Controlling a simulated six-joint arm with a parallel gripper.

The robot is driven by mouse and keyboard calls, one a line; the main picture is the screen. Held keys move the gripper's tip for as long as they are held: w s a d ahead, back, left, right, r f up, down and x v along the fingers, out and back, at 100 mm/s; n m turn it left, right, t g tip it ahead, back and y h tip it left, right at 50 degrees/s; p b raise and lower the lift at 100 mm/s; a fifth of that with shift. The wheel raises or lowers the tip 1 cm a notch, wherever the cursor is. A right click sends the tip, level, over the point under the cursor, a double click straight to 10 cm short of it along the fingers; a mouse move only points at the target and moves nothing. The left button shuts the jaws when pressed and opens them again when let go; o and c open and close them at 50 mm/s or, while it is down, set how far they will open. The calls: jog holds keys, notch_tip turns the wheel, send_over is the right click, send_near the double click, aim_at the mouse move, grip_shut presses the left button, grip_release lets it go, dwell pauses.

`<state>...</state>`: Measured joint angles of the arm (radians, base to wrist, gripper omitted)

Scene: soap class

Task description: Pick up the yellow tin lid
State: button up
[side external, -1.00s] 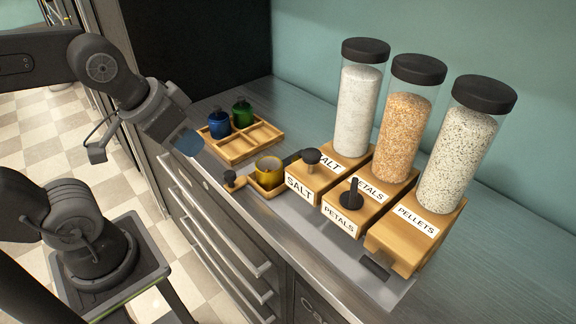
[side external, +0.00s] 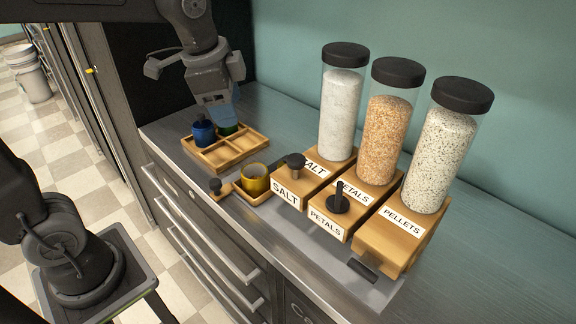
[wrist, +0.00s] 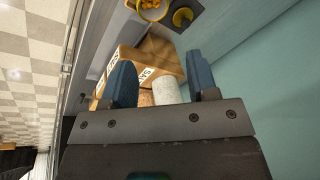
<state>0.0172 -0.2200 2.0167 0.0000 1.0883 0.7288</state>
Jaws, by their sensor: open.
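A small yellow round piece (wrist: 183,17), apparently the tin lid, lies on a dark square pad at the top of the wrist view. It is beside the yellow tin (wrist: 164,14), which has orange bits inside. In the side view the tin (side external: 256,180) stands in a small wooden tray, and I cannot make out the lid there. My gripper (side external: 222,118) hangs over the wooden tray with the blue and green bottles, left of the tin. In the wrist view its blue fingers (wrist: 162,78) are apart, with nothing held between them.
The blue bottle (side external: 203,133) and the green bottle (side external: 228,129) stand in a divided wooden tray (side external: 236,158), close under my gripper. Tall dispensers of salt (side external: 342,115), petals (side external: 387,125) and pellets (side external: 430,160) stand to the right. The back counter is clear.

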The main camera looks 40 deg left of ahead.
jog(key=w+d+f+m+g, duration=0.1)
jog(key=w+f+m+g, duration=0.3)
jog(key=w+m, duration=0.7)
jog(key=shift+n+t, duration=0.5)
jog(key=shift+n, duration=0.3)
jog(key=f, duration=0.5)
jog(key=w+f, duration=0.1)
jog(key=f, duration=0.4)
jog(key=w+f, duration=0.1)
jog(key=f, duration=0.4)
jog(key=shift+w, duration=0.25)
jog(key=shift+c, duration=0.4)
jog(key=c, duration=0.9)
